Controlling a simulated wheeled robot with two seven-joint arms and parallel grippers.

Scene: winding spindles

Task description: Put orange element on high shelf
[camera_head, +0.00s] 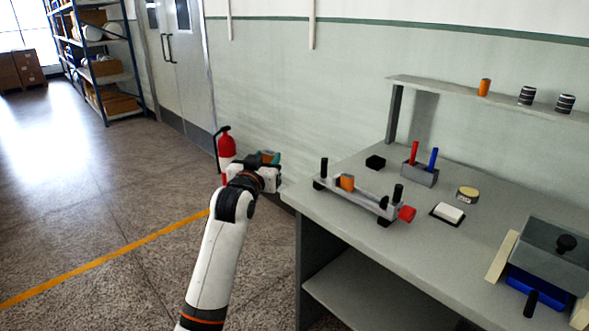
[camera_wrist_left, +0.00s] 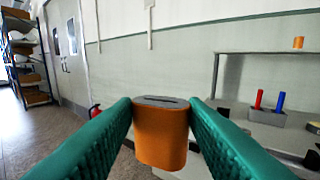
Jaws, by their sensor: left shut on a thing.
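My left gripper (camera_head: 270,158) is at the left end of the table, near the wall and the fire extinguisher. Its green fingers are shut on an orange element (camera_wrist_left: 161,135), a rounded piece with a slot in its top, held upright in the left wrist view. In the head view little of the held element shows. The high shelf (camera_head: 440,91) runs along the wall above the table. Another orange element (camera_head: 484,87) stands on it, left of two dark striped spools (camera_head: 527,95). A further orange element (camera_head: 347,182) sits in the grey winding fixture (camera_head: 363,200). My right gripper is not in view.
On the table (camera_head: 340,222) are a holder (camera_head: 420,175) with red and blue sticks, a black block (camera_head: 375,162), a yellowish round tin (camera_head: 467,194), a white pad (camera_head: 448,212) and a grey-blue box (camera_head: 560,255). The shelf's left part looks clear.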

